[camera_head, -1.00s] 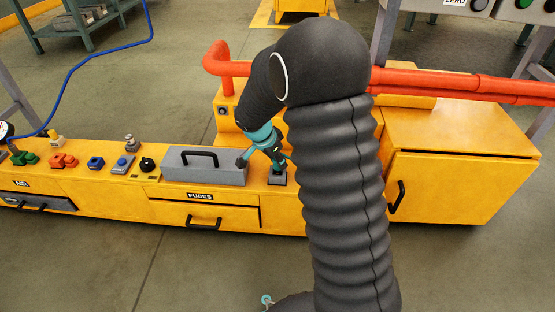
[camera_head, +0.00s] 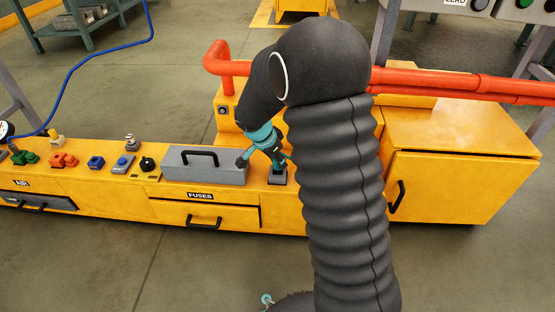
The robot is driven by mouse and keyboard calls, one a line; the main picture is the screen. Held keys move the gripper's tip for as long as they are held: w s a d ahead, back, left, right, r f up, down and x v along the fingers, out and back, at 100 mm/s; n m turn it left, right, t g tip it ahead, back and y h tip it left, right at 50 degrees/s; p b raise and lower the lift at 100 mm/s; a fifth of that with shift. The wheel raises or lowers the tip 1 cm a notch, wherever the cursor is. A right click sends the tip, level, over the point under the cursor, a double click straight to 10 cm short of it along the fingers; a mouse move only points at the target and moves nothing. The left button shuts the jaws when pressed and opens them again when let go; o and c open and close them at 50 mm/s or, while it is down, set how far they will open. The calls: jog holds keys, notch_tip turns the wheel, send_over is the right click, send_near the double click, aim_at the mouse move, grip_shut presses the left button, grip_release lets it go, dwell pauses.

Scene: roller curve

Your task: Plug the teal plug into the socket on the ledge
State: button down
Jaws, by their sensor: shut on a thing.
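My gripper (camera_head: 275,160) is teal and dark grey and points down over the front yellow ledge (camera_head: 258,205), just right of the grey box with a black handle. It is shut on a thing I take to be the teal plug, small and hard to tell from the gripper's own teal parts. Directly under the fingers is a small dark grey block (camera_head: 277,178) on the ledge top, which may be the socket. Whether the plug touches it or sits in it I cannot tell. My arm hides the area to the right.
The grey handled box (camera_head: 203,166) stands close left of my gripper. Red pipes (camera_head: 430,82) run behind. A yellow cabinet (camera_head: 465,165) stands at right. A dark round fitting (camera_head: 222,111) is behind.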

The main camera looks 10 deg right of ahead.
jog(key=shift+f, duration=0.8)
jog(key=c, duration=0.7)
grip_release()
jog(key=shift+c, duration=0.2)
jog(key=shift+r, duration=0.1)
jog(key=v, duration=1.1)
jog(key=shift+a+r, duration=0.2)
jog(key=shift+r, duration=0.15)
jog(key=shift+s, duration=0.1)
